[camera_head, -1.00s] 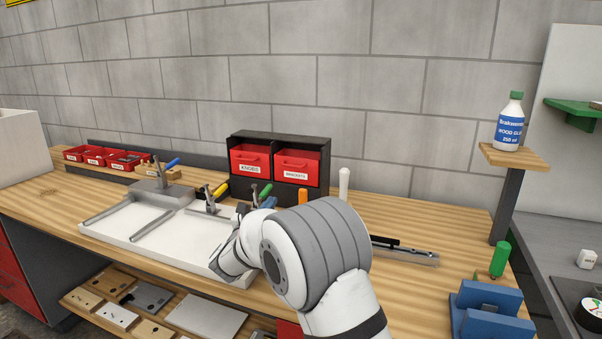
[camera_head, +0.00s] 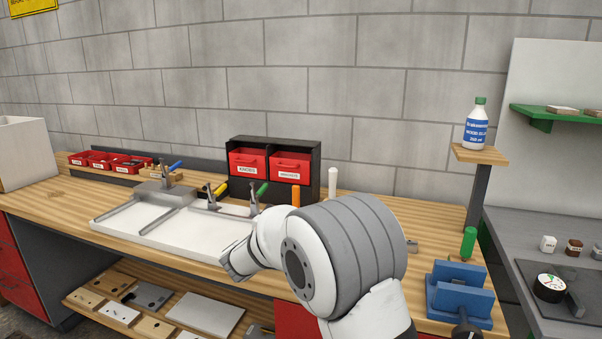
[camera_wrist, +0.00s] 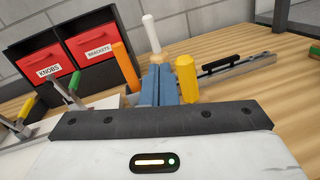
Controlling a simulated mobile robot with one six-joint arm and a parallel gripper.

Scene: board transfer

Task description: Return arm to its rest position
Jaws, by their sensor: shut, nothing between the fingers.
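My gripper (camera_wrist: 158,80) shows in the wrist view as two blue fingers close together beyond a dark bar, with nothing seen between them. In the head view my arm's bulky white and grey wrist hides the fingers. The wrist is over the front middle of the wooden workbench (camera_head: 40,200), just right of the white board tray (camera_head: 205,232). The tray holds grey rails and clamps and no board shows on it.
Red bins (camera_head: 248,163) stand in a black rack at the back. An orange handle (camera_head: 296,196) and a white handle (camera_head: 332,181) stand upright nearby. A blue vise (camera_head: 460,292) is at the right. A glue bottle (camera_head: 476,125) stands on a raised wooden shelf.

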